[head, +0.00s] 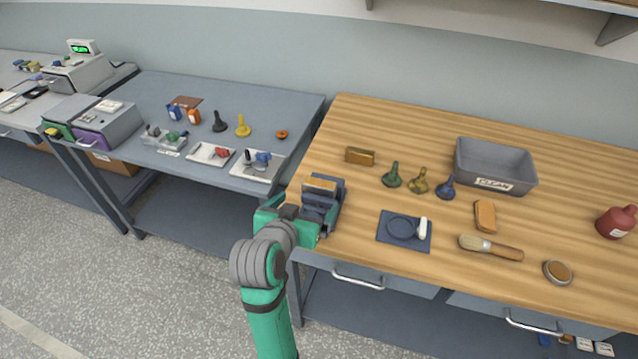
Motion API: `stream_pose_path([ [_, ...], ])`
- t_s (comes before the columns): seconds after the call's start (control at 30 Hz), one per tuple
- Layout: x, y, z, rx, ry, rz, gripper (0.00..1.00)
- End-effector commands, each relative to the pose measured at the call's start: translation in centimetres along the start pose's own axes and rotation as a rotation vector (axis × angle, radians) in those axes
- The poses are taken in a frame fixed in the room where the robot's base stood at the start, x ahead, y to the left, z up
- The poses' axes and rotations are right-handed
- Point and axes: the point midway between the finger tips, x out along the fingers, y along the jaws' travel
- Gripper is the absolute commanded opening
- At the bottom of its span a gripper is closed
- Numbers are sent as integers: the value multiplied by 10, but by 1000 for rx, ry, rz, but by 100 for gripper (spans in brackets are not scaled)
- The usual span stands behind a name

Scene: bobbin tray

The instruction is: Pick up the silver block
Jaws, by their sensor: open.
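I cannot make out a clearly silver block in the head view. My gripper (310,211) is at the front left corner of the wooden bench, at a dark blue-grey stand (334,192). A block with a tan-looking top (320,185) sits at the stand, just beyond my gripper. My gripper is open; its fingertips are partly hidden, and I cannot tell whether they touch the stand or the block. A brass-coloured block (360,156) lies farther back on the bench, apart from my gripper.
On the wooden bench (400,125) are green (392,175), brass (419,181) and blue (446,187) knobbed pieces, a grey bin (495,168), a blue mat (388,236), a brush (491,247) and a red bottle (617,222).

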Motion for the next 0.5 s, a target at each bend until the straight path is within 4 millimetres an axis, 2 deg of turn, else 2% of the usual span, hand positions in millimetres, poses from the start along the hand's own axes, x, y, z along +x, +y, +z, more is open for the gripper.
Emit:
stream_pose_path([
  [0.17,0,-3,-11,26,-13,8,96],
  [0.5,45,-1,-10,28,-15,11,96],
])
